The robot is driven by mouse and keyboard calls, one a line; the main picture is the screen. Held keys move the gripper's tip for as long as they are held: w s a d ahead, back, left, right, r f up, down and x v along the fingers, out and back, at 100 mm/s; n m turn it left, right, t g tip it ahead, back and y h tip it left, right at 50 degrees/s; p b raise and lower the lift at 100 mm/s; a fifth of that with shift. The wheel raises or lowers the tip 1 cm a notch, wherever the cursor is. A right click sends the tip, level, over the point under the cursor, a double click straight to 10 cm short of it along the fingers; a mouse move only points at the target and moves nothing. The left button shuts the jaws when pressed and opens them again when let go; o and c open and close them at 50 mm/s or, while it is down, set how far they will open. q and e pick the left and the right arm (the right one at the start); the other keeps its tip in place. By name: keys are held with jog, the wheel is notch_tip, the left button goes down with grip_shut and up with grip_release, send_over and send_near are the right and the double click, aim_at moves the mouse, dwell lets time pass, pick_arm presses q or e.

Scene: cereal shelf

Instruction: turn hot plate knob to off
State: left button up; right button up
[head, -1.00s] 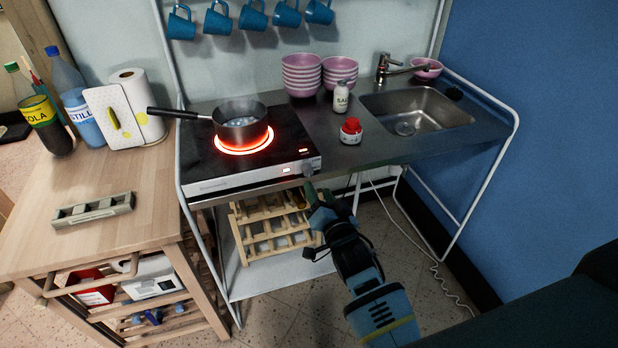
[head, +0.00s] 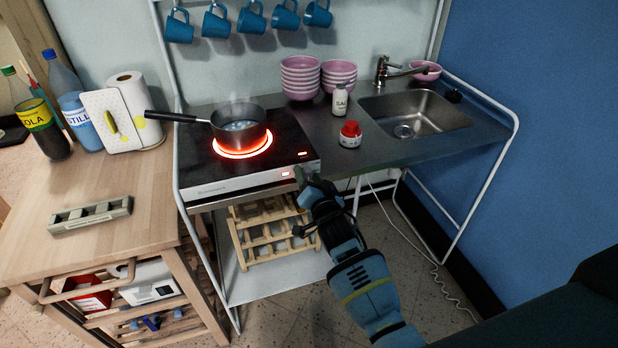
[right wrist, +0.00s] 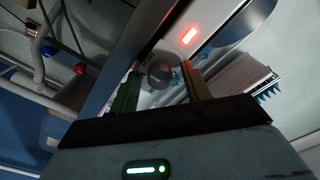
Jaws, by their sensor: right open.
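The hot plate (head: 225,187) is a black-topped unit with a silver front, and its ring (head: 243,149) glows red-orange under a dark pot (head: 238,122). Red displays are lit on its top and front. My right gripper (head: 307,175) is at the front right corner of the hot plate and largely covers the knob area in the head view. In the right wrist view the round grey knob (right wrist: 161,73) shows between the two open fingers of the gripper (right wrist: 163,88). I cannot tell whether the fingers touch it. My left gripper is out of view.
A red-capped jar (head: 350,134), a white shaker (head: 340,99) and pink bowls (head: 300,78) stand right of the hot plate, before the sink (head: 425,112). A wooden rack (head: 270,235) sits below. A wooden cart (head: 125,225) stands at the left.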

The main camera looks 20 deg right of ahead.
jog(key=c, duration=1)
